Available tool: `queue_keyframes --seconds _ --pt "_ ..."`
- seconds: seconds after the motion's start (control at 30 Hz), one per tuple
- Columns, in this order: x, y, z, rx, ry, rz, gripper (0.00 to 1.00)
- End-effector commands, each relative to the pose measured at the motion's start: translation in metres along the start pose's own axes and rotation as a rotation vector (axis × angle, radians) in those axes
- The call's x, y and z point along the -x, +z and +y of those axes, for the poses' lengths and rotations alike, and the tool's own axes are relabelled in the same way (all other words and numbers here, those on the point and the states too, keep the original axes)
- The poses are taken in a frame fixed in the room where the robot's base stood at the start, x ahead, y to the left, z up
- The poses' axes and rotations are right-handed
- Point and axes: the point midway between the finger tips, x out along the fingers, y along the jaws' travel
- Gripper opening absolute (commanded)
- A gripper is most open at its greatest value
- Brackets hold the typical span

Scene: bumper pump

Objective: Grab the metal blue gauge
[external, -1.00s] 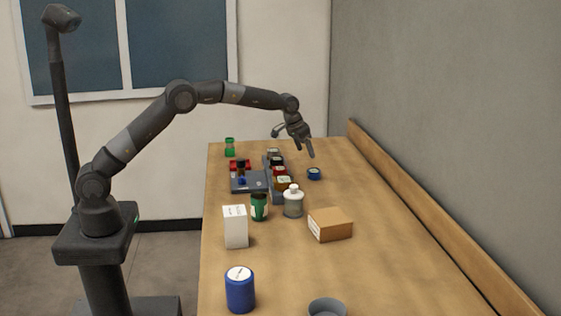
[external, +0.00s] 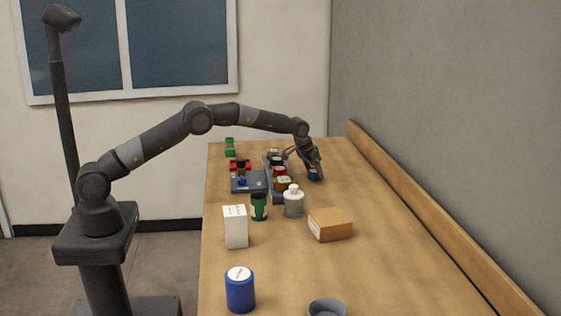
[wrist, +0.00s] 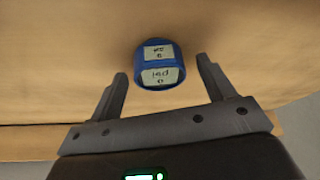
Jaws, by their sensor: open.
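The blue gauge (wrist: 159,53) is a short round blue piece with two pale labels, seen in the wrist view on the wooden table. In the external view the gauge (external: 313,175) sits right of the row of jars, partly hidden by my gripper. My gripper (wrist: 162,75) is open and empty. Its two fingers point toward the gauge, one to each side, with the gauge mostly beyond the fingertips. In the external view my gripper (external: 316,170) is low over the table at the gauge; I cannot tell if it touches.
A rack (external: 277,196) with several jars stands just left of the gauge. A white-capped bottle (external: 293,204) and a cardboard box (external: 330,225) stand nearer the camera. A wooden ledge (external: 420,210) runs along the wall. The table right of the gauge is clear.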

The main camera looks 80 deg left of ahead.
Motion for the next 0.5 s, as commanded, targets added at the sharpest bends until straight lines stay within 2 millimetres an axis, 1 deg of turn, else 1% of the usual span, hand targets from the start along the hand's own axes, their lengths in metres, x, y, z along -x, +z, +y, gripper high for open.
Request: queue_keyframes --seconds 0.07,0.27,0.37,0.5 --pt "-0.0033 -0.0002 0.0 0.0 0.0 0.001 0.75" --pt "-0.0034 -0.0003 0.0001 0.0 0.0 0.001 0.75" --pt "-0.0034 -0.0003 0.0001 0.0 0.0 0.001 0.69" --pt "-0.0033 -0.0003 0.0001 0.0 0.0 0.001 0.57"
